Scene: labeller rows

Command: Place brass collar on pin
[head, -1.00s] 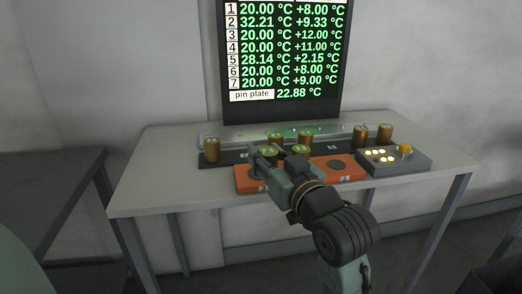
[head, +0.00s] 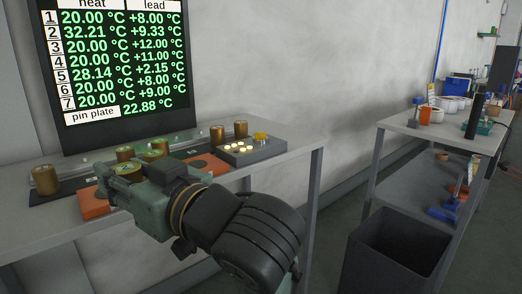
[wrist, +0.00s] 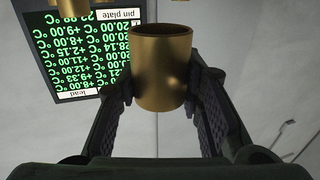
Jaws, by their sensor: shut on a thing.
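A brass collar (wrist: 161,68) fills the space between the two dark pads of my gripper (wrist: 160,90) in the wrist view. Its rim and smooth side show, and my gripper is shut on it. In the head view my gripper (head: 104,174) reaches over the front of the table, beside the orange block. I cannot tell the held collar from the brass pieces there. Other brass pieces stand in the rows: one at the left (head: 45,180), and two at the right (head: 217,135) (head: 240,128). I cannot make out the pin.
The grey table (head: 290,146) carries an orange block (head: 93,203) and a grey box (head: 252,150) with lit buttons and a yellow knob. A screen (head: 118,70) stands behind. A second table (head: 440,130) with small items and a dark bin (head: 395,255) are at the right.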

